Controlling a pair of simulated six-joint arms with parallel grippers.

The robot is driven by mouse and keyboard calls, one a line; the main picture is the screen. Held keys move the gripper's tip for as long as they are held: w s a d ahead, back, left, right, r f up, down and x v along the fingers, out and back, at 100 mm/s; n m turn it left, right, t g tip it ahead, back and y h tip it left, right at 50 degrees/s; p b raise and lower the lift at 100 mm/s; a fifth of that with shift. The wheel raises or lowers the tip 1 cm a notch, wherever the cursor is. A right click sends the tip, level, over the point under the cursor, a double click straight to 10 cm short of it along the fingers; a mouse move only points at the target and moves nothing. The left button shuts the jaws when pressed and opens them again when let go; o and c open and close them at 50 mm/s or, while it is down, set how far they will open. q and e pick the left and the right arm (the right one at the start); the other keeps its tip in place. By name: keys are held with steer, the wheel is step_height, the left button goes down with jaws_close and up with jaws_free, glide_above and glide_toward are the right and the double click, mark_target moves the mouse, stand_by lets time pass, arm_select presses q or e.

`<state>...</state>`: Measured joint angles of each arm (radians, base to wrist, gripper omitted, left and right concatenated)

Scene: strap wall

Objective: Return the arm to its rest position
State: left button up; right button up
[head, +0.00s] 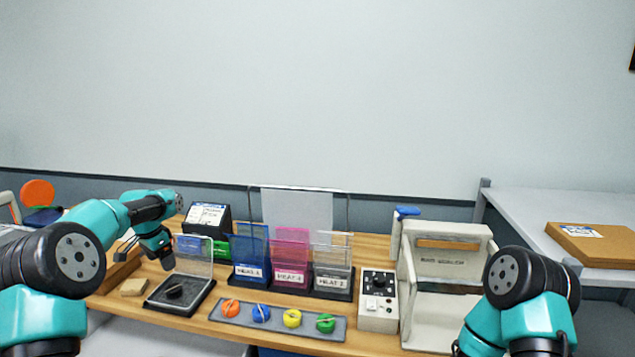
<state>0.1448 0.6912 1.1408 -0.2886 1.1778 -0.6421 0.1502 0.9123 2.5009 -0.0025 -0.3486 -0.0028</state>
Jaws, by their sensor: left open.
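My left arm comes in from the left, bent over the left end of the wooden table. Its gripper (150,250) is open, with no object visible between the fingers. It hangs above the table's left part, beside a small tan block (133,287) and a black tray (207,297) with a raised clear lid. My right arm (515,315) is folded at the lower right, and its gripper does not show.
A grey strip (216,312) carries orange, blue, yellow and green round pieces. Behind stand blue (250,253), pink (291,257) and clear-grey (333,262) labelled holders. A control box (378,318) and a pale machine (447,240) stand right. A cardboard box (592,246) lies on the side table.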

arm_select(q)
glide_toward(173, 288)
steer(key=f, duration=0.8)
steer(key=shift+w+d, duration=0.35)
steer(key=shift+w, duration=0.05)
step_height(173, 288, up, 5)
steer(key=shift+r, duration=0.25)
steer(key=shift+s+r, duration=0.1)
steer(key=shift+s+a+f, duration=0.2)
steer(key=shift+s+a, duration=0.05)
steer(key=shift+a, duration=0.2)
steer(key=shift+s+a+f, duration=0.2)
steer(key=shift+s+a, duration=0.1)
steer(key=shift+a, duration=0.1)
arm_select(e)
steer(key=shift+w+a, duration=0.3)
steer(key=shift+a, duration=0.15)
